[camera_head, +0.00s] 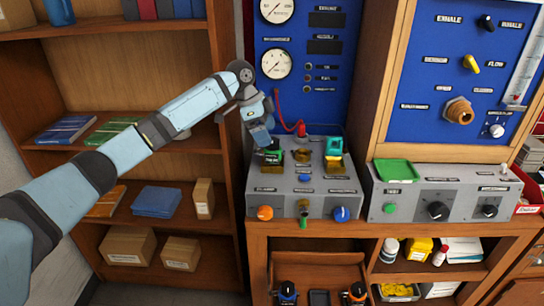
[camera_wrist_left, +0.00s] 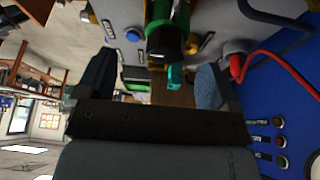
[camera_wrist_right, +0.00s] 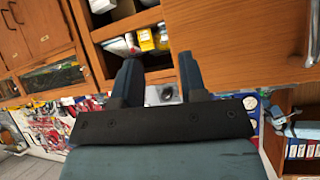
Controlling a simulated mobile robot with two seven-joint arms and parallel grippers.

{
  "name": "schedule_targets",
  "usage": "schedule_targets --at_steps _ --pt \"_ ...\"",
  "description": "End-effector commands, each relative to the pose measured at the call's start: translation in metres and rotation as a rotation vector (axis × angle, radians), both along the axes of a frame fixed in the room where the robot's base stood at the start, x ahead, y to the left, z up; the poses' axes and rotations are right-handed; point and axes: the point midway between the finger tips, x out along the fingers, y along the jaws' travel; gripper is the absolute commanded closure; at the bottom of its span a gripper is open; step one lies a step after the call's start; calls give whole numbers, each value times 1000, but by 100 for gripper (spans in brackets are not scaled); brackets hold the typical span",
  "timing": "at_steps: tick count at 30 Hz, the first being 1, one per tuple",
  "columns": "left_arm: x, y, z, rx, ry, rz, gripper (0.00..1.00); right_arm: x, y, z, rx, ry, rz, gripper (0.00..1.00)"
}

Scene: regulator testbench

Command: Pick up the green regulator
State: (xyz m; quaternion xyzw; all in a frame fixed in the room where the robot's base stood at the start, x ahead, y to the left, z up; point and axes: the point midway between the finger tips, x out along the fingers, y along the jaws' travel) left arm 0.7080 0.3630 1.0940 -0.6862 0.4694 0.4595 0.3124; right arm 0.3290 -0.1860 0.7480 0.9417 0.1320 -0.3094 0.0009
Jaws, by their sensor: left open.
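The green regulator (camera_head: 273,154) stands at the left of a row on top of the grey test box (camera_head: 262,198). It has a black top, and my left gripper partly covers it in the head view. My left gripper (camera_head: 262,132) is open and empty, just above and behind the regulator. In the left wrist view the green regulator (camera_wrist_left: 181,20) shows its black knob toward me, above the gap between the left fingers (camera_wrist_left: 155,82); it appears not to be between them. My right gripper (camera_wrist_right: 160,78) is open and empty in the right wrist view, outside the head view.
A teal regulator (camera_head: 334,146) stands at the right of the row, with another fitting (camera_head: 333,164) close by. A red hose (camera_head: 288,126) hangs behind the row from the blue gauge panel (camera_head: 300,103). A green tray (camera_head: 397,170) lies on the control box to the right.

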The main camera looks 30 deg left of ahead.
Motion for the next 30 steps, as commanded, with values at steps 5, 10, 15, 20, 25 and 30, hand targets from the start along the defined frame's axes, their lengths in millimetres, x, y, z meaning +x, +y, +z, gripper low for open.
schedule_targets --at_steps 5,10,15,20,25,30 --pt "2 -5 -13 1 -2 0 14 5 0 3 1 -11 -1 61" --pt "5 -7 -24 1 1 1 14 7 -1 4 -1 -15 -2 61" --pt "13 -12 -48 1 1 1 14 8 -2 4 -2 -16 -2 61" --pt "14 -19 -63 0 -1 0 14 8 -3 3 -3 -15 -2 61" --pt "14 -19 -63 1 -2 1 14 7 -3 3 -3 -14 -3 61" --pt "14 -18 -63 1 -2 1 48 5 -3 2 -2 -10 -2 61"
